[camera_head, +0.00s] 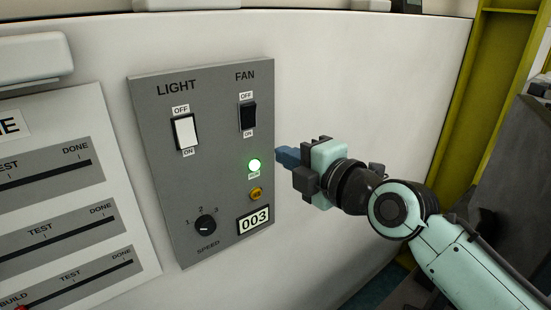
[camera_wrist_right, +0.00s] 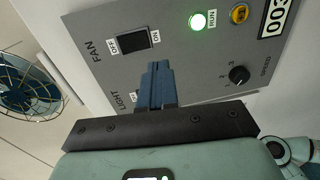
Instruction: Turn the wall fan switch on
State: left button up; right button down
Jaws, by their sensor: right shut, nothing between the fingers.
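The fan switch (camera_head: 248,116) is a black rocker on the grey wall panel (camera_head: 165,215), under the FAN label, with OFF above it and ON below. It also shows in the right wrist view (camera_wrist_right: 133,42). I cannot tell for sure which way the rocker is tilted. My right gripper (camera_head: 281,155) has its blue fingers shut and empty, to the right of and below the switch, near the panel's right edge. In the right wrist view its fingertips (camera_wrist_right: 157,66) show in front of the panel, apart from the switch. My left gripper is not in view.
A white LIGHT switch (camera_head: 186,132) sits left of the fan switch. Below are a lit green RUN lamp (camera_head: 254,166), an amber button (camera_head: 256,194), a speed knob (camera_head: 205,226) and a 003 display (camera_head: 254,220). A blue-bladed fan (camera_wrist_right: 28,88) is at left in the wrist view.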

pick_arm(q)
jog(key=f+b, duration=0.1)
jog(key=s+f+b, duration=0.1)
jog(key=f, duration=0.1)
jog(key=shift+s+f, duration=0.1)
pick_arm(e)
jog(key=v, duration=0.2)
jog(key=f+v, duration=0.1)
jog(key=v, duration=0.1)
jog(key=shift+s+d, duration=0.1)
jog(key=shift+s, duration=0.1)
